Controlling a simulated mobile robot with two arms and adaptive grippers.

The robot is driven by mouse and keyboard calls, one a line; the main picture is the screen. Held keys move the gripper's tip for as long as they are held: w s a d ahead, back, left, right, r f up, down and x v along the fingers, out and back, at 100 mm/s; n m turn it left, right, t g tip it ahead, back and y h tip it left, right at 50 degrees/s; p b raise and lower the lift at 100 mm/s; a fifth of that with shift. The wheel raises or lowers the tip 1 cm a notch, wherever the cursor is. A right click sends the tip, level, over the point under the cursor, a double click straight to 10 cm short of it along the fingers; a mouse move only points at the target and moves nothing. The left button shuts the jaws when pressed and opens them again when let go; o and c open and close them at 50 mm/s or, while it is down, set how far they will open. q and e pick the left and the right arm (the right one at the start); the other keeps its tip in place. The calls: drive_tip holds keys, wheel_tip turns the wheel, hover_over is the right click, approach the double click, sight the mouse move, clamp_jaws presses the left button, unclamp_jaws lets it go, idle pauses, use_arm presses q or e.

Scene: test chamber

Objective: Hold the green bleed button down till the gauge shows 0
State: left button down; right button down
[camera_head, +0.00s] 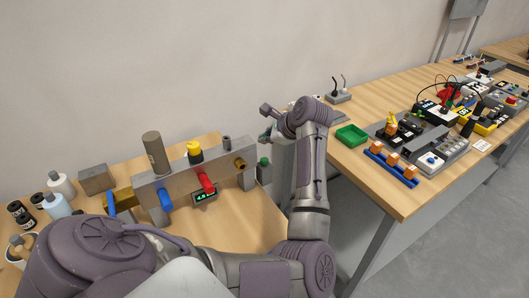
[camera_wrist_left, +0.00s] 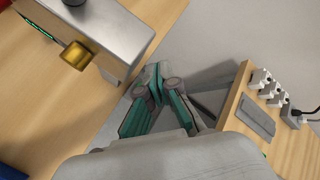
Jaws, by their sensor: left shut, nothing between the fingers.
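The gauge (camera_head: 204,196) is a small dark display with lit green digits, too small to read surely, on the block's front. The green button cannot be made out there. My right gripper is not in view.
The block (camera_head: 222,171) carries a red handle (camera_head: 207,183), a blue handle (camera_head: 165,199), a brass fitting (camera_head: 240,163) and a yellow-and-black cap (camera_head: 194,151). Bottles (camera_head: 61,186) stand at the left. A second table (camera_head: 362,192) with a green tray (camera_head: 352,135) lies right, beyond a gap.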

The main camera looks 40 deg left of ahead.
sight(266, 161)
use_arm(q)
wheel_tip(266, 161, down, 4)
drive_tip(key=shift+f+b, duration=0.25)
drive_tip(key=shift+b, duration=1)
drive_tip(key=shift+f+b, duration=0.3)
drive_tip(key=shift+b, duration=0.1)
drive_tip(key=shift+r, duration=0.1)
drive_tip(key=shift+f+b, duration=0.45)
drive_tip(key=shift+b, duration=0.35)
drive_tip(key=shift+f, duration=0.15)
